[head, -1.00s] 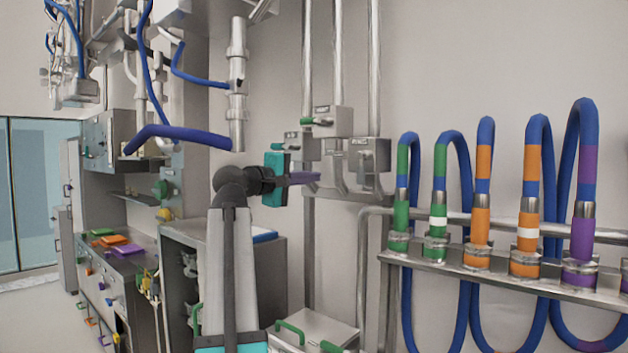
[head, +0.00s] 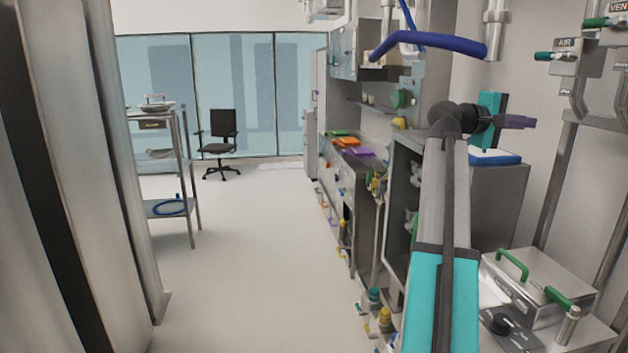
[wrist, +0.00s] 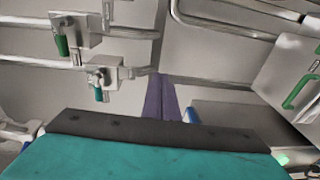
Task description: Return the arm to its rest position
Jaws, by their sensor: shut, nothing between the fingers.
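My gripper (head: 518,121) is at the end of my raised arm (head: 447,220) in the right half of the head view. In the wrist view the gripper (wrist: 161,97) shows as two purple fingers lying together beyond the teal and dark wrist body. The fingers are shut and hold nothing. No object touches them in either view.
A lidded steel box (head: 535,285) with green handles stands on a bench at lower right. Valves and pipes (head: 573,62) line the wall at right. A blue hose (head: 430,42) hangs near my arm. A tall steel cabinet (head: 85,150) fills the left. The floor (head: 250,260) between is clear.

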